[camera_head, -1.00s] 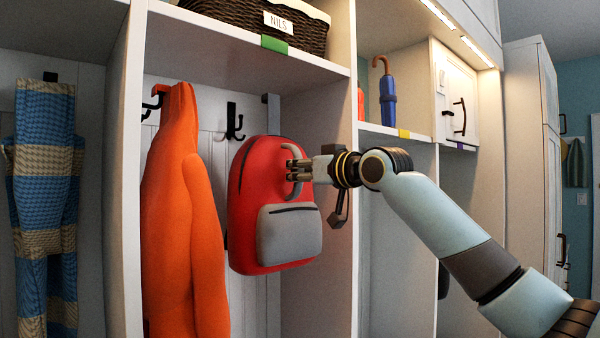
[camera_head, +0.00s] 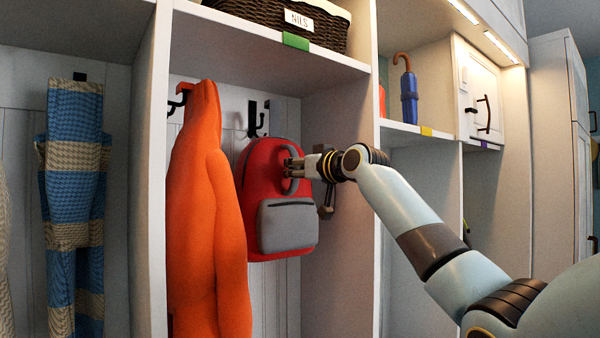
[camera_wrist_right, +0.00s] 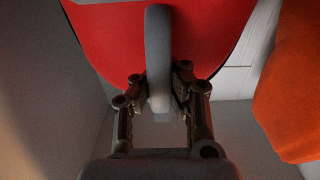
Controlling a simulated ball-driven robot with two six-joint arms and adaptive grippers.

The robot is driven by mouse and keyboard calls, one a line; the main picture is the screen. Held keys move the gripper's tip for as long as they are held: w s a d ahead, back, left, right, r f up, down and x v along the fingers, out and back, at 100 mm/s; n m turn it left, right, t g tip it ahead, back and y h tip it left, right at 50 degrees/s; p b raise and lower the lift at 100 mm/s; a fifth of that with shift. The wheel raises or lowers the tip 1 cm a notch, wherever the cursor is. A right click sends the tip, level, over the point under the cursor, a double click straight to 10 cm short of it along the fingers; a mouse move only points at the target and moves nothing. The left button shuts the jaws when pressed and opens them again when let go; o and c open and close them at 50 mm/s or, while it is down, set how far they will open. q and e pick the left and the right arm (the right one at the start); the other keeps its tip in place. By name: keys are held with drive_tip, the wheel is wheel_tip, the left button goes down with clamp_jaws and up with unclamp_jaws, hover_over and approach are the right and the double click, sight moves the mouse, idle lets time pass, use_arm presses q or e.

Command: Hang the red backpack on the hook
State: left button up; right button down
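The red backpack (camera_head: 262,174) with a grey front pocket hangs upright in the middle cubby, held by my right gripper (camera_head: 291,168). In the right wrist view, the fingers of this gripper (camera_wrist_right: 160,88) are shut on the backpack's grey loop handle (camera_wrist_right: 158,45), with the red body (camera_wrist_right: 105,40) beyond. A black hook (camera_head: 258,118) on the cubby's back wall is just above the backpack's top; whether they touch I cannot tell. My left gripper is not in view.
An orange coat (camera_head: 205,220) hangs from another hook (camera_head: 178,102) just left of the backpack. A shelf (camera_head: 270,48) with a dark basket (camera_head: 310,30) is above. The cubby's right wall (camera_head: 345,240) is close beside my right gripper. A blue umbrella (camera_head: 409,95) stands on the right shelf.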

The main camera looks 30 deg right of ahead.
sight(283, 171)
drive_tip(key=shift+w+a+r+b, duration=0.1)
drive_tip(key=shift+w+a+b, duration=0.15)
drive_tip(key=shift+w, duration=1.05)
drive_tip(key=shift+w+a+r+b, duration=0.1)
drive_tip(key=shift+w+a+b, duration=0.1)
drive_tip(key=shift+w, duration=1.1)
drive_tip(key=shift+s+a+r+p, duration=0.1)
drive_tip(key=shift+s+r+p, duration=0.2)
drive_tip(key=shift+p, duration=0.25)
drive_tip(key=shift+f, duration=0.25)
drive_tip(key=shift+f+b, duration=0.45)
drive_tip(key=shift+f, duration=0.2)
drive_tip(key=shift+f+b, duration=0.3)
drive_tip(key=shift+f, duration=0.05)
drive_tip(key=c, duration=2)
unclamp_jaws()
drive_tip(key=shift+c, duration=0.2)
